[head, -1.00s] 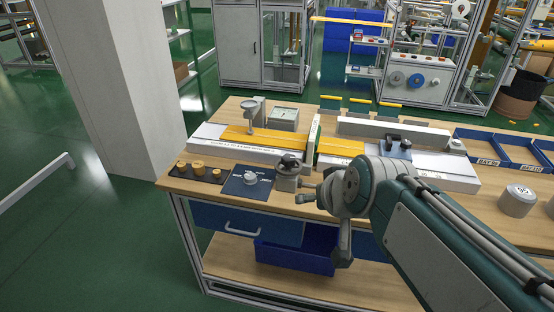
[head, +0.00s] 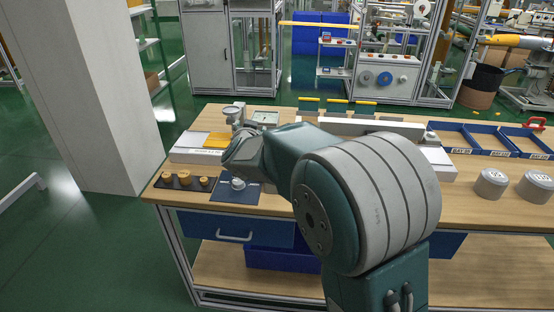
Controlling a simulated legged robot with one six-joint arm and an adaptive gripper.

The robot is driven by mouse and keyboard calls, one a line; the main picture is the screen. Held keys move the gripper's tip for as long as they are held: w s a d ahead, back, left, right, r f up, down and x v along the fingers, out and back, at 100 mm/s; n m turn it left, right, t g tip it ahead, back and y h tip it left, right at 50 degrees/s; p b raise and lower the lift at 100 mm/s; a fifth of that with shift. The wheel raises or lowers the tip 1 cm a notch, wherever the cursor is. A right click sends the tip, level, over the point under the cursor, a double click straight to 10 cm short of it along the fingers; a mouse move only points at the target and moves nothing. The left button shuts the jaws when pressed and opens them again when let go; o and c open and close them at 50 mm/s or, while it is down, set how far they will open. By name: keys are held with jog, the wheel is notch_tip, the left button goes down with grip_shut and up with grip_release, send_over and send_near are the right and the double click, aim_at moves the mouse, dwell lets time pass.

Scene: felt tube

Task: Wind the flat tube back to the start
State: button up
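The flat tube (head: 217,140) is an orange-yellow strip on a long white bed (head: 196,155). Only its left end shows; my arm hides the middle of the bed and the tube's right part. A grey round knob (head: 238,183) sits on a dark blue plate (head: 224,192) at the bench's front left. My arm reaches left across the bench and its wrist end is over the bed, just above and behind the knob in the picture. My gripper's fingers are hidden behind my arm, so I see neither their opening nor any contact.
A dark tray with several brass weights (head: 185,178) lies at the front left. A gauge on a post (head: 232,114) and a square meter (head: 265,118) stand behind the bed. Blue bins (head: 497,145) and grey cylinders (head: 491,183) are at the right. Bare wood (head: 460,205) shows at the front right.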

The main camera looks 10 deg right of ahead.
notch_tip(320, 180, down, 18)
jog(key=w+d+r+m+g+h, duration=0.1)
jog(key=m+g+h, duration=0.45)
jog(key=h, duration=0.55)
jog(key=shift+t, duration=0.35)
jog(key=x, duration=1.1)
jog(key=shift+a, duration=0.1)
